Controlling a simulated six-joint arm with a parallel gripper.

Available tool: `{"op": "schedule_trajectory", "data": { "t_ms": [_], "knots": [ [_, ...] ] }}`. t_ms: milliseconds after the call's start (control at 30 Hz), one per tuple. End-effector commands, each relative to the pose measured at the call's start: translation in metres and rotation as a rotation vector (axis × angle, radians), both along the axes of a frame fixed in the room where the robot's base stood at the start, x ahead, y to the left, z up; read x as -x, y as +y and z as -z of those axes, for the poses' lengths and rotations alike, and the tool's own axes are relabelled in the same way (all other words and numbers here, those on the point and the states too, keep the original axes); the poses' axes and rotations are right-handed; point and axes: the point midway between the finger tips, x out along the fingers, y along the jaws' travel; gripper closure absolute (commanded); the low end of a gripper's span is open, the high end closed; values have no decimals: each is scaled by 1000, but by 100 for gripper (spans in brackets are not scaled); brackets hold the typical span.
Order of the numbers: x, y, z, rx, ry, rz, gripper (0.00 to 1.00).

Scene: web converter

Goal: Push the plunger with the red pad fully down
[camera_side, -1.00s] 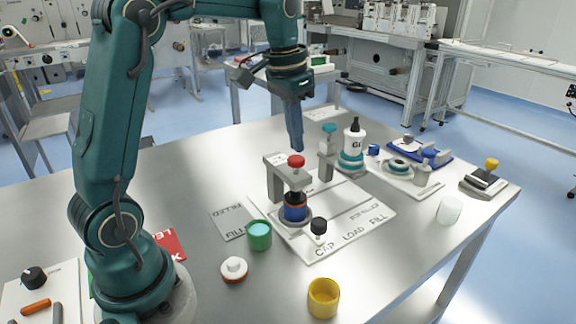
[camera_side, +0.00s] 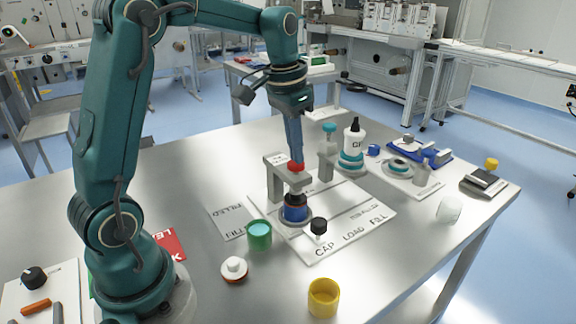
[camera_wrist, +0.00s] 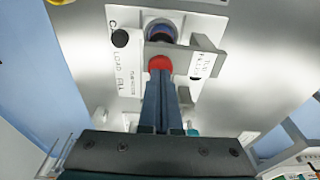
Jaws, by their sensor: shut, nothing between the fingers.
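The red pad (camera_side: 296,165) tops the plunger in a grey bracket (camera_side: 276,180) on the white station plate (camera_side: 350,213). Below the bracket, a blue cup with a dark top (camera_side: 294,208) stands on the plate. My gripper (camera_side: 297,158) is shut and empty, pointing down, with its tips at the red pad and seemingly touching it. In the wrist view the fingertips (camera_wrist: 160,73) reach the edge of the red pad (camera_wrist: 160,63) and cover part of it. The plunger rod under the pad is hardly visible.
A black knob (camera_side: 318,226) stands on the plate in front. A green cup (camera_side: 259,236), a white-and-red cap (camera_side: 234,269) and a yellow cup (camera_side: 323,297) stand nearby.

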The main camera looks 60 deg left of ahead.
Motion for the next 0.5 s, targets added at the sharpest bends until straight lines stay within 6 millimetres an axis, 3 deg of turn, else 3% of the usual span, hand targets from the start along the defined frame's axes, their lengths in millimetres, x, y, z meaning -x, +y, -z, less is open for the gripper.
{"op": "schedule_trajectory", "data": {
  "t_ms": [500],
  "knots": [
    [0,0,2,1,5,0,100]
  ]
}}
